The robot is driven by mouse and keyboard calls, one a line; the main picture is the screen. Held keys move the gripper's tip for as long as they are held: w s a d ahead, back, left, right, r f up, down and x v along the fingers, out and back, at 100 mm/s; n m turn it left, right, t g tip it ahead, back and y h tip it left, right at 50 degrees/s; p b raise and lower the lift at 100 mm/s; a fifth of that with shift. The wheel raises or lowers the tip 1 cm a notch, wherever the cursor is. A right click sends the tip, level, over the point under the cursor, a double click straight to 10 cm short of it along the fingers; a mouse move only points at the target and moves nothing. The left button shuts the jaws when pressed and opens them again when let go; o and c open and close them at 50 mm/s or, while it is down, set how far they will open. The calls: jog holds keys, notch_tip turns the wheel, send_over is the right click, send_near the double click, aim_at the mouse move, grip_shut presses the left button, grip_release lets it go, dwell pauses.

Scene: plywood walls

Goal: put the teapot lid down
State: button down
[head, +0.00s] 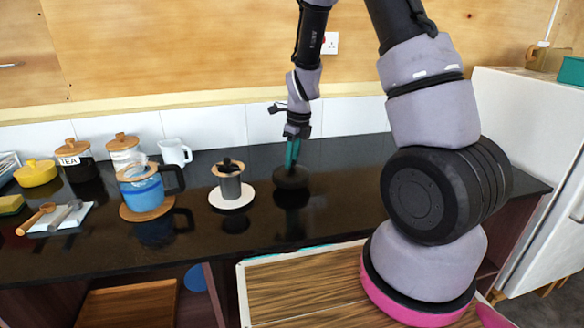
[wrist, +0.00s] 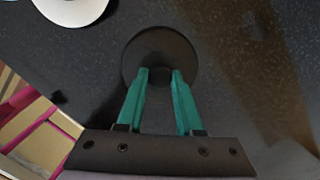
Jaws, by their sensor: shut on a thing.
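The teapot lid (head: 291,180) is a dark round disc, low over the black counter in the head view. In the wrist view the lid (wrist: 160,42) lies at the fingertips, dark against the dark counter. My gripper (head: 292,160) comes down on it from above; its green fingers (wrist: 160,75) are shut on its middle, apparently on a knob. A dark reflection shows below the lid, and I cannot tell whether its underside touches the counter. A blue vessel with a black handle (head: 143,192), possibly the teapot, stands on a round wooden mat to the left.
A grey pot with a black knob (head: 230,187) stands on a white saucer (head: 232,203) left of the lid. Canisters (head: 123,148), a white jug (head: 174,152) and a yellow pot (head: 36,173) stand farther left. The counter (head: 345,180) right of the lid is clear.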

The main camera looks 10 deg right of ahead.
jog(key=shift+f, duration=1.4)
jog(key=c, duration=0.6)
grip_release()
jog(key=shift+f, duration=0.1)
jog(key=shift+o, duration=0.2)
notch_tip(320, 180, up, 12)
jog(key=s+d, duration=0.1)
notch_tip(320, 180, up, 10)
jog(key=n+t+y, duration=0.1)
jog(key=n+t, duration=0.1)
jog(key=n, duration=0.4)
send_over(293, 162)
jog(key=s+d, duration=0.3)
jog(key=s, duration=0.2)
jog(key=s+d+r+n+t, duration=0.2)
jog(key=s+r+n+t, duration=0.2)
jog(key=s+r+n, duration=0.9)
jog(key=s+n, duration=0.4)
jog(key=shift+d, duration=0.2)
